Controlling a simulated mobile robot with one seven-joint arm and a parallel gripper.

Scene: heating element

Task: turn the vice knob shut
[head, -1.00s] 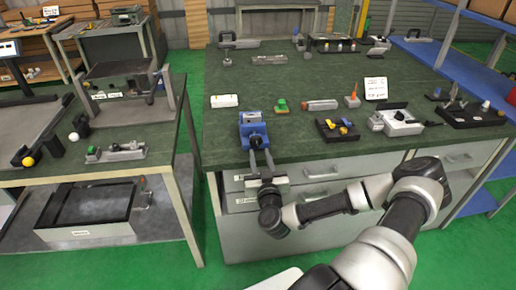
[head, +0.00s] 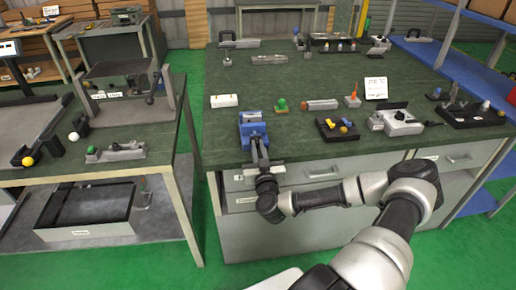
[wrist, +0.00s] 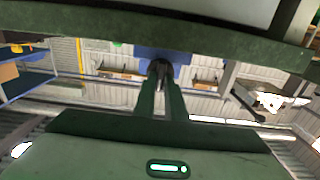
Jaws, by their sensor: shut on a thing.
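The blue vice (head: 252,130) stands at the front edge of the green-topped workbench. My gripper (head: 257,146) reaches up to its front from below the bench edge. In the wrist view my gripper (wrist: 161,84) has its two fingers close together on the dark vice knob (wrist: 160,67). The vice's blue body (wrist: 176,55) shows behind the knob. In the head view my fingers hide most of the knob, and I cannot tell how far the vice jaws are apart.
Drawers (head: 325,170) lie below, close behind my arm. Another bench (head: 165,150) stands at left.

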